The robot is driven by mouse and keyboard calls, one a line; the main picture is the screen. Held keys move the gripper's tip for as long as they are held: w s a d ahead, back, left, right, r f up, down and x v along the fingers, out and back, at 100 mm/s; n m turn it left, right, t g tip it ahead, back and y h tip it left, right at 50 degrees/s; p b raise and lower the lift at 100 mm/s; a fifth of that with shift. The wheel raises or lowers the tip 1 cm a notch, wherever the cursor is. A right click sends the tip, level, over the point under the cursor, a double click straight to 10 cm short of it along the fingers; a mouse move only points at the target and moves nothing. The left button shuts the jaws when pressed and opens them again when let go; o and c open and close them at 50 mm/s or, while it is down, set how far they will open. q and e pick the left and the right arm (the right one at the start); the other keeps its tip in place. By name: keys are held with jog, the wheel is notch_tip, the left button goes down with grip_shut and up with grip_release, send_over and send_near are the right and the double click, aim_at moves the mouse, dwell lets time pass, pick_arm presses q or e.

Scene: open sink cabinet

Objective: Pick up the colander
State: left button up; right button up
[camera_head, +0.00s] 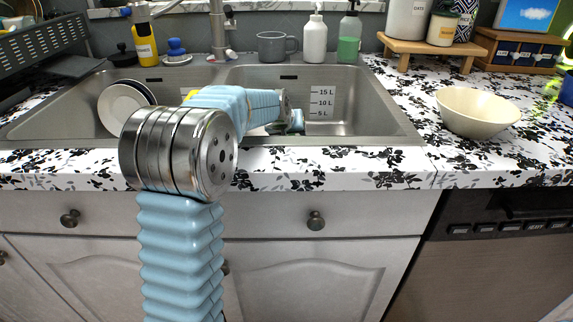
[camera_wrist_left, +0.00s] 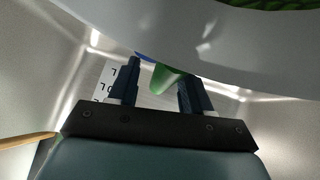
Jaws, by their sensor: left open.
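My left arm reaches over the counter edge into the sink (camera_head: 395,120), and its elbow blocks part of the basin in the head view. In the left wrist view my left gripper (camera_wrist_left: 159,75) is open, with its two dark fingers apart. A green object and a bit of blue show behind and between the fingertips; I cannot tell whether they touch. A large pale curved surface (camera_wrist_left: 245,50) with green inside it fills the upper right, very close beyond the fingers. It may be the colander, but no holes are visible. My right gripper is not in view.
A white plate (camera_head: 122,106) leans in the left basin. A cream bowl (camera_head: 478,112) stands on the right counter. The faucet (camera_head: 218,35), grey mug (camera_head: 272,46), white bottle (camera_head: 315,38) and green soap bottle (camera_head: 349,40) stand behind the sink. The front counter strip is clear.

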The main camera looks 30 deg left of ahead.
pick_arm(q)
grip_shut()
jog(key=shift+r, duration=0.1)
dwell(0.5)
